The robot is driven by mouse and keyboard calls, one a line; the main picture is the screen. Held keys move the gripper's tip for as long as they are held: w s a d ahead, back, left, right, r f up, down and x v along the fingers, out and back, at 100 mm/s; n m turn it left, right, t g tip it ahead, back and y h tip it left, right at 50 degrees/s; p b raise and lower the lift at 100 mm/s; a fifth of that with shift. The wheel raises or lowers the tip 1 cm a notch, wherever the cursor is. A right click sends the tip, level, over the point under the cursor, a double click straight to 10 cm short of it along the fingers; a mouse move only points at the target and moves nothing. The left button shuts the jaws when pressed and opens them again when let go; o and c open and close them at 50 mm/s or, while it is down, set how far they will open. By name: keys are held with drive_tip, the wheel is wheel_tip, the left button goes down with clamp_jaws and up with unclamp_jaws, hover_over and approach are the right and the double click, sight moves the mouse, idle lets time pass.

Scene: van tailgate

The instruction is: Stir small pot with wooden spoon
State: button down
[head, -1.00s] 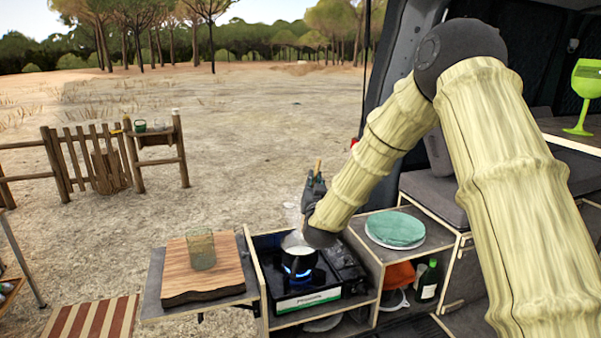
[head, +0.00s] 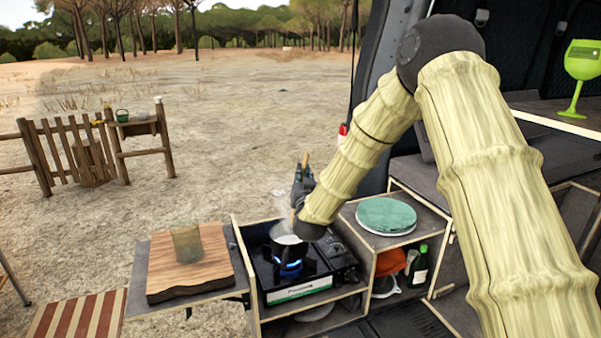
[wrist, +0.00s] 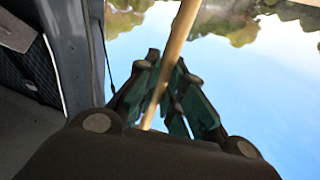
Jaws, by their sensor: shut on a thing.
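A small dark pot (head: 287,243) with pale contents and steam above it stands on the camp stove (head: 303,279), over a blue flame. My gripper (head: 303,182) is above and just behind the pot. It is shut on the wooden spoon, whose handle end (head: 306,158) sticks up above the fingers. In the wrist view the spoon's handle (wrist: 178,50) runs between the green finger pads of my gripper (wrist: 168,98). The lower part of the spoon is mostly hidden by my wrist and the pot, so I cannot tell how deep its end sits.
A glass (head: 187,243) stands on a wooden board (head: 210,278) left of the stove. Green-topped plates (head: 388,217) sit on the shelf unit to the right. A bottle (head: 418,268) stands below them. A green goblet (head: 581,65) is at the far right.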

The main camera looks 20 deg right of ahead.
drive_tip(key=shift+s+d+f, duration=0.1)
drive_tip(key=shift+s+f, duration=0.05)
drive_tip(key=shift+s, duration=0.15)
wheel_tip(320, 180, down, 9)
drive_tip(key=a+b, duration=0.1)
drive_tip(key=b, duration=0.5)
drive_tip(key=shift+w, duration=0.45)
drive_tip(key=shift+s+a+f, duration=0.1)
idle(0.3)
